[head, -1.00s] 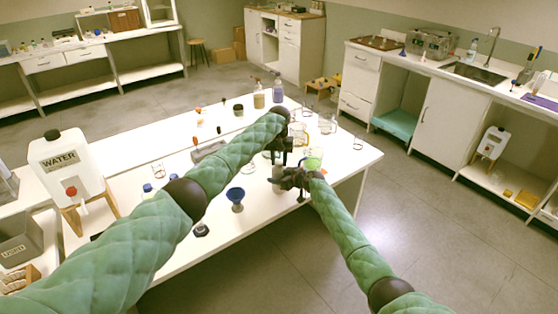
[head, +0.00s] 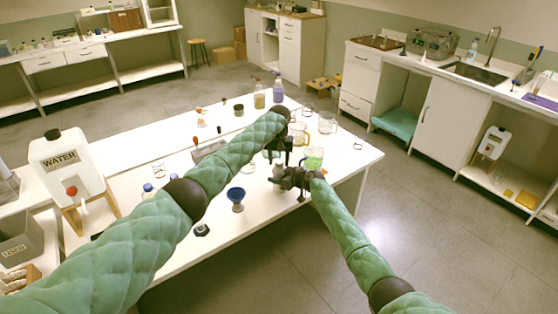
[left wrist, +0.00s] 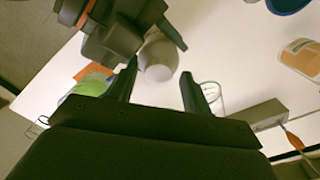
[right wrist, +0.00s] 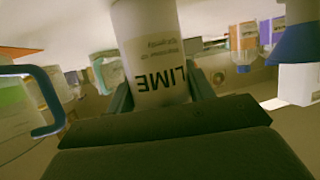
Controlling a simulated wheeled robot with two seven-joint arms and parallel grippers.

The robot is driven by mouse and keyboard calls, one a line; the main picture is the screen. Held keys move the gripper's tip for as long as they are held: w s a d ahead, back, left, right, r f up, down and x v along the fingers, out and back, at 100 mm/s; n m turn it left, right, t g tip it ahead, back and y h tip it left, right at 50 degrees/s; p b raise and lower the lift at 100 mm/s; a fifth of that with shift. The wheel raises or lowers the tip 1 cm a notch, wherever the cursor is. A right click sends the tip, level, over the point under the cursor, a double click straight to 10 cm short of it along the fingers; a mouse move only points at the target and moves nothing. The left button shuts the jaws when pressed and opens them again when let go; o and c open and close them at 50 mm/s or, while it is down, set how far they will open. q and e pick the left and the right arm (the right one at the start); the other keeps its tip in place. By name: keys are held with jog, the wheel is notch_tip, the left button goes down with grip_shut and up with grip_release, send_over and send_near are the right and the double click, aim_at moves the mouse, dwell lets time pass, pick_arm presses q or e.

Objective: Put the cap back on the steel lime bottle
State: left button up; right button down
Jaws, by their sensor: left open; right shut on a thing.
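The steel lime bottle (right wrist: 152,55), pale with LIME lettering upside down in the right wrist view, is gripped by my right gripper (right wrist: 162,92). In the head view the right gripper (head: 288,178) holds it above the table's near right edge. My left gripper (head: 280,152) is just above and beside it. In the left wrist view the left gripper (left wrist: 159,75) is open, and a grey-white rounded part of the bottle (left wrist: 158,60) shows between and beyond its fingertips. I cannot tell whether the cap is on the bottle; I cannot make out the cap elsewhere.
A green-filled beaker (head: 314,161) stands close to the right gripper. A blue funnel (head: 236,195) is left of the grippers. More glassware (head: 327,124) stands behind. A grey box (head: 207,151) lies beyond the left arm.

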pick_arm(q)
notch_tip(320, 180, up, 12)
dwell(0.5)
pick_arm(e)
jog(key=shift+c, duration=2.4)
grip_release()
pick_arm(q)
jog(key=shift+f, duration=0.1)
pick_arm(e)
jog(key=shift+s+d, duration=0.35)
jog(key=shift+d, duration=0.1)
jog(key=b+v, duration=0.2)
jog(key=v, duration=0.3)
pick_arm(q)
jog(key=shift+f, duration=1.15)
pick_arm(e)
jog(key=shift+v, duration=0.8)
jog(key=shift+r, duration=0.15)
pick_arm(q)
jog(key=shift+f, duration=0.1)
